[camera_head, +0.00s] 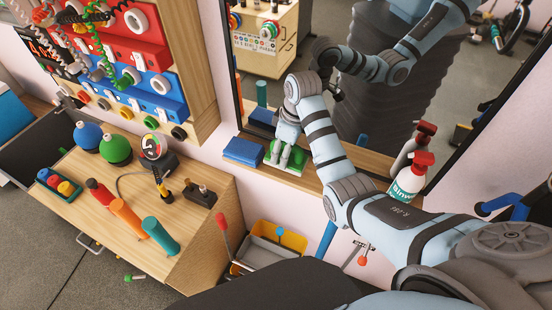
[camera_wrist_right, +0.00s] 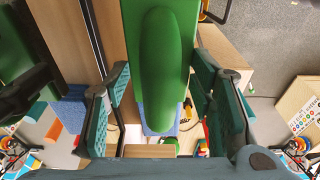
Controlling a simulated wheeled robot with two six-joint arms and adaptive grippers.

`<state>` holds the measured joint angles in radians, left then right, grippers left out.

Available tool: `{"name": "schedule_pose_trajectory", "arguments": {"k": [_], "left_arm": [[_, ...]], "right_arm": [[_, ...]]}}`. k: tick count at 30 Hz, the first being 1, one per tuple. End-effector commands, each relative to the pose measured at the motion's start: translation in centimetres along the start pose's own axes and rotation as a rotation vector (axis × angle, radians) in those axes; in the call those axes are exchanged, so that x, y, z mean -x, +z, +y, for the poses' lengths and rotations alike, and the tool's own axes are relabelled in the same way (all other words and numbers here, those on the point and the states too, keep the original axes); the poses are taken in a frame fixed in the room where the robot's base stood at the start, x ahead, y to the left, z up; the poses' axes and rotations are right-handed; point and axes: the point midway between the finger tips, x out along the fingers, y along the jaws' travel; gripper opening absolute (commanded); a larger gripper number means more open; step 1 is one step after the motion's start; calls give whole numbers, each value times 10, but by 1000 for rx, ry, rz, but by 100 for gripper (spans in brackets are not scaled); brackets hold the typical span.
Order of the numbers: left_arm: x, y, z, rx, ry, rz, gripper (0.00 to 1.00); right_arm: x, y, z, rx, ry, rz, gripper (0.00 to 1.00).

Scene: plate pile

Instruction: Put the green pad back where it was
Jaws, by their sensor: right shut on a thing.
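The green pad (camera_head: 298,160) is at the wooden ledge below the mirror in the head view, just right of a blue pad (camera_head: 243,151). My right gripper (camera_head: 279,157) points down at it, its fingers on either side of the pad's raised grip. In the right wrist view the green pad (camera_wrist_right: 165,60) fills the middle between the two finger pads, and the gripper is shut on it. A blue surface shows below it there. I cannot tell whether the green pad rests on the ledge or hangs just above it. My left gripper is not in view.
The mirror (camera_head: 455,120) stands behind the ledge and reflects my arm. Spray bottles (camera_head: 409,178) stand on the ledge to the right. A wooden cabinet (camera_head: 190,235) with coloured cylinders and balls is at left. A yellow-and-grey bin (camera_head: 270,250) sits below the ledge.

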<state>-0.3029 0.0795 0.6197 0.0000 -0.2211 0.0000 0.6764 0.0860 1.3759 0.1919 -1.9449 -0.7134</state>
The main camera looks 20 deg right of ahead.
Motion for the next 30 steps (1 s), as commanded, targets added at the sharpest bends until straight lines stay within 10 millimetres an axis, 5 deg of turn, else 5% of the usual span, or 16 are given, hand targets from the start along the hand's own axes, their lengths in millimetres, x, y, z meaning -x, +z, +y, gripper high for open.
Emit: {"name": "schedule_pose_trajectory", "arguments": {"k": [6,14,15,18,30], "left_arm": [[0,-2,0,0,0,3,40],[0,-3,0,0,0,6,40],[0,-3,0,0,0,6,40],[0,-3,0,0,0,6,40],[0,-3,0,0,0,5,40]], "right_arm": [[-37,14,3,-15,0,-2,27],[-41,15,4,-17,3,0,24],[-41,15,4,-17,2,0,51],[-41,15,4,-17,2,0,67],[-38,13,3,-14,2,0,70]]}}
